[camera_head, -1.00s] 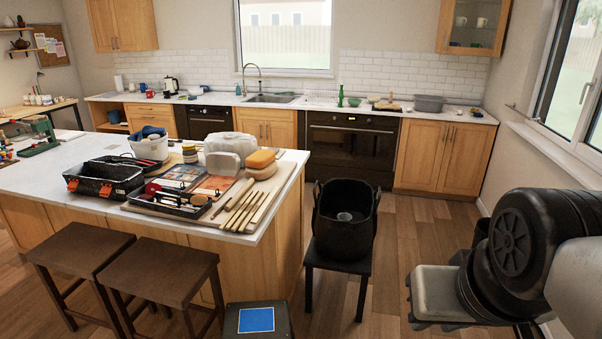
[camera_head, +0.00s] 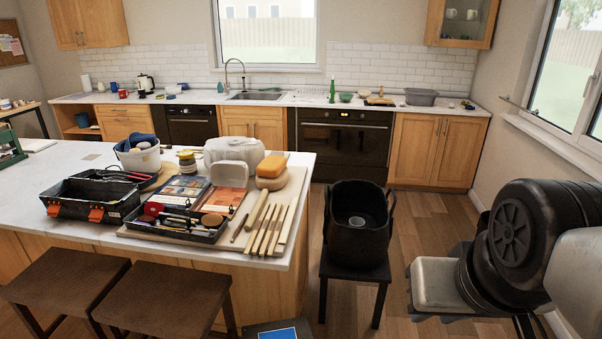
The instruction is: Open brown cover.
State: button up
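A flat item with an orange-brown cover (camera_head: 224,200), like a book or folder, lies on the worktop of the kitchen island (camera_head: 78,159). It looks closed, but it is small in view. A dark flat item with coloured pictures (camera_head: 180,188) lies at its left. A black tool tray (camera_head: 175,225) lies in front of it. I cannot tell for sure that the orange-brown item is the brown cover. My arm shows at the right edge, well away from the island.
Wooden tools (camera_head: 262,238) and an orange sponge (camera_head: 271,165) lie right of the flat items. A black toolbox (camera_head: 92,199) stands at left. Brown stools (camera_head: 165,297) stand before the island. A black bucket (camera_head: 358,225) on a dark stool stands to its right. Floor shows further right.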

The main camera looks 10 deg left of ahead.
aim_at(220, 201)
jog(key=i+j, duration=0.15)
jog(key=j, duration=0.3)
jog(key=i+j, duration=0.1)
jog(key=j, duration=0.35)
jog(key=i+j, duration=0.15)
jog(key=j, duration=0.3)
jog(key=i+j, duration=0.1)
jog(key=j, duration=0.35)
jog(key=i+j, duration=0.15)
jog(key=j, duration=0.3)
jog(key=i+j, duration=0.1)
jog(key=j, duration=0.35)
jog(key=z, duration=0.05)
